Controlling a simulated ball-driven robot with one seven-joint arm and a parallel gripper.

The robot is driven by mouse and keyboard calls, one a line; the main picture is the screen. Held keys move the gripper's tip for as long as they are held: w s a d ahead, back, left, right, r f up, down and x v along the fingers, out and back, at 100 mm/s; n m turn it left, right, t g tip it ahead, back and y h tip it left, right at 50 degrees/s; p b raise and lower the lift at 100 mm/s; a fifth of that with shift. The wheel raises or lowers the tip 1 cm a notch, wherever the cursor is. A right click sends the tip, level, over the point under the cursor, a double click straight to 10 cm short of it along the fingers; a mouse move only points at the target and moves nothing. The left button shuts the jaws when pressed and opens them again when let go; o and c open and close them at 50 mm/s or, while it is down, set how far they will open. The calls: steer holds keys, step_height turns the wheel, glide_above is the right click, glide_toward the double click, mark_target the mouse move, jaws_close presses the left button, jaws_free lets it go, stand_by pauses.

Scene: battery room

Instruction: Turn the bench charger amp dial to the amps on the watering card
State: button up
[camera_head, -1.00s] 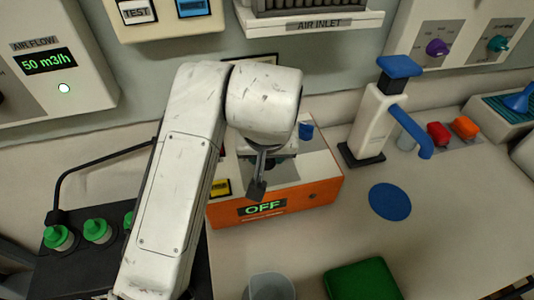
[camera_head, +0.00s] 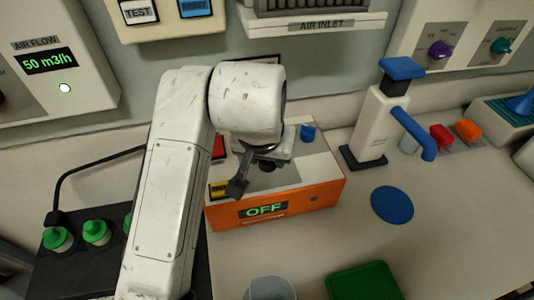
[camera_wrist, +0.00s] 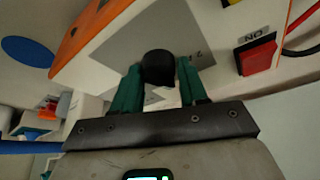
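The bench charger (camera_head: 310,192) is an orange box with a pale top and a green "OFF" display (camera_head: 264,210). My gripper (camera_head: 265,165) is over its top, pointing down and partly hidden by my arm. In the wrist view, the two teal fingers of my gripper (camera_wrist: 160,75) stand apart on either side of a round black knob (camera_wrist: 158,66), which looks like the amp dial. I cannot tell whether they touch it. The dial's marks are mostly hidden. I cannot make out a watering card in either view.
A red "ON" switch (camera_wrist: 256,58) sits beside the dial area. A blue-topped white dispenser (camera_head: 378,125) stands right of the charger. Green-capped cells (camera_head: 97,232) are at lower left. A green block (camera_head: 364,281) and a cup (camera_head: 270,288) are in front.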

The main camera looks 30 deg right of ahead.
steer(key=o, duration=0.3)
steer(key=shift+o, duration=0.2)
steer(key=v, duration=1)
steer(key=shift+s+r, duration=0.2)
steer(key=shift+r, duration=0.15)
steer(key=shift+a, duration=0.1)
